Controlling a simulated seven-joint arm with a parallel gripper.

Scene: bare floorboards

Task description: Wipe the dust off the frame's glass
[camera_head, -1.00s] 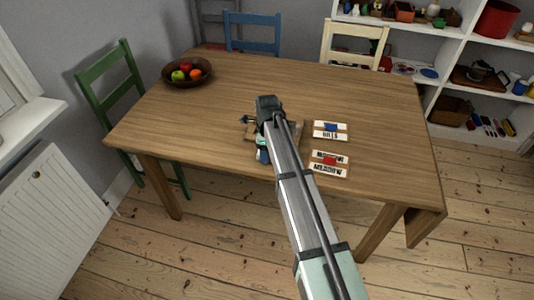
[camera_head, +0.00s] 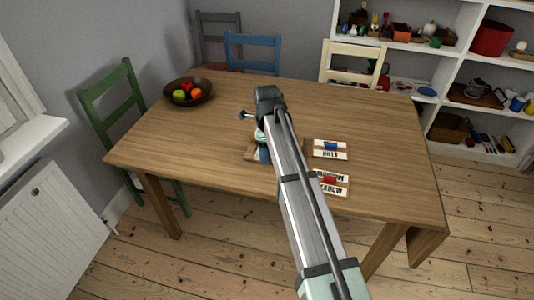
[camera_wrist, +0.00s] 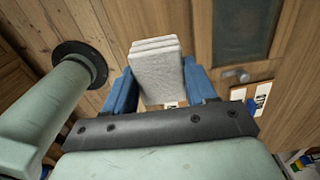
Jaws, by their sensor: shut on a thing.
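My gripper (camera_wrist: 163,88) has blue fingers and is shut on a pale grey, folded cloth-like pad (camera_wrist: 157,75), which shows in the wrist view. The picture frame (camera_wrist: 212,22) lies flat on the table at the top right of the wrist view, with a wooden border and dark, dull glass. The pad is left of the glass in that view; I cannot tell its height over the table. In the head view, my arm hides most of the frame (camera_head: 250,152) and the pad; only a tan edge of the frame shows.
The wooden table (camera_head: 390,140) is mostly clear. Two lettered cards lie right of my arm, one with a blue item (camera_head: 331,146), one with a red item (camera_head: 329,180). A fruit bowl (camera_head: 188,101) stands at the far left. Chairs surround the table; shelves (camera_head: 450,70) stand behind.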

